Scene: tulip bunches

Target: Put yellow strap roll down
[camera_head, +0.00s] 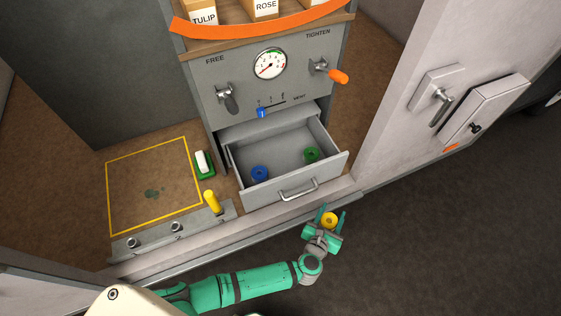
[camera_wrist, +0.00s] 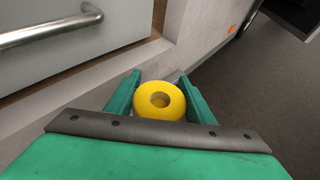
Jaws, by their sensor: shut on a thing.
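The yellow strap roll (camera_head: 329,220) is held between the green fingers of my gripper (camera_head: 331,217), just outside the front of the open drawer. The open grey drawer (camera_head: 240,167) is behind my gripper. It holds a blue roll (camera_head: 259,173) at the left and a green roll (camera_head: 312,154) at the right.
The drawer handle (camera_head: 299,190) juts out near my gripper. Left of the cabinet is a yellow-outlined square (camera_head: 125,190) on the brown floor, with a white-and-green block (camera_head: 204,165) and a yellow lever (camera_head: 212,201) beside it. A pale door frame (camera_head: 400,100) stands at the right.

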